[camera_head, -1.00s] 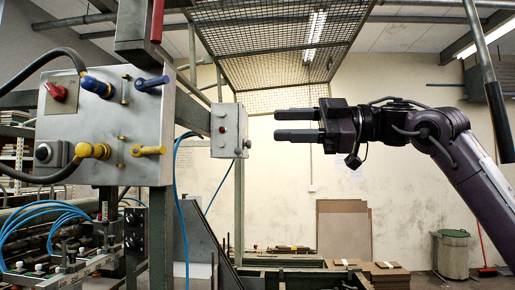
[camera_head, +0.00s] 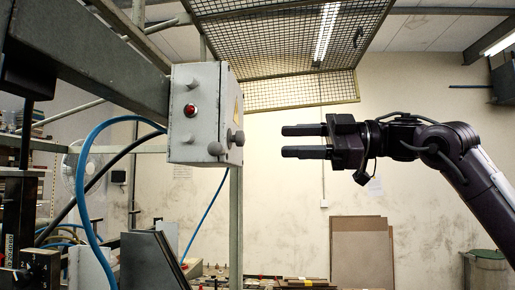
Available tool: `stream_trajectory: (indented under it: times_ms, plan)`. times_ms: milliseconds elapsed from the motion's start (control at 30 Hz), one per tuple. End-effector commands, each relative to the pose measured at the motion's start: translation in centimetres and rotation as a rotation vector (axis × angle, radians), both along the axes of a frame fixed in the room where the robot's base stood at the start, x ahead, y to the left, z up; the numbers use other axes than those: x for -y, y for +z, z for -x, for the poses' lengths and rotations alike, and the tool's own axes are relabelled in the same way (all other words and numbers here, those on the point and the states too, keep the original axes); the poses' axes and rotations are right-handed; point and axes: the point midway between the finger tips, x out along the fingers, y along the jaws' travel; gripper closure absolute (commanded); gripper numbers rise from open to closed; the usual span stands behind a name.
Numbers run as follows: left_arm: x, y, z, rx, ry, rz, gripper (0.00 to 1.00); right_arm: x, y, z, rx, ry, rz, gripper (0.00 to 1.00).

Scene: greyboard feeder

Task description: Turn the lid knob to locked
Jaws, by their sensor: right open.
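A grey control box (camera_head: 205,115) hangs at the end of a thick grey beam, left of centre. Its front face carries a red button (camera_head: 190,109) and a grey knob (camera_head: 190,83) above it. My right gripper (camera_head: 284,141) is open and empty, fingers pointing left at the box's side face, with a clear gap between. My left gripper is not in view.
A wire mesh guard (camera_head: 285,40) hangs above. A grey post (camera_head: 236,220) stands below the box's right edge. Blue hoses (camera_head: 85,165) loop at the left. Brown boards (camera_head: 362,252) lean on the back wall, and a bin (camera_head: 485,270) stands at right.

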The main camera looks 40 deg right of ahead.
Motion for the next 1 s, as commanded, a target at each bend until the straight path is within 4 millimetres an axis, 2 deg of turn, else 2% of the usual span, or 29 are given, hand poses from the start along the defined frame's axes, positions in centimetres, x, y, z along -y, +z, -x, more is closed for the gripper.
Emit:
stream_trajectory:
  times_ms: [33,200,400,600,933,1000]
  plan:
    - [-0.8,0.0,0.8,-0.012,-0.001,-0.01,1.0,-0.1,0.0,0.0,0.0,0.001,0.001,0.53]
    - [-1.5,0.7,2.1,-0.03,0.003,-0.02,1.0,-1.1,0.2,-1.4,-0.002,0.002,0.003,0.53]
    - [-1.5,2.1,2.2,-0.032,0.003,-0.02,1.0,-3.2,0.2,-4.0,-0.003,0.002,0.001,0.53]
    - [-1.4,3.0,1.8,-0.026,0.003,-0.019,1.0,-4.5,0.1,-5.7,-0.002,0.001,0.0,0.53]
    - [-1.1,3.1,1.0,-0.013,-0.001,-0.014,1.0,-4.9,0.0,-6.1,0.001,0.001,0.0,0.53]
    - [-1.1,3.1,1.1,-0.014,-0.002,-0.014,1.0,-4.9,0.0,-6.1,0.0,0.0,0.0,0.6]
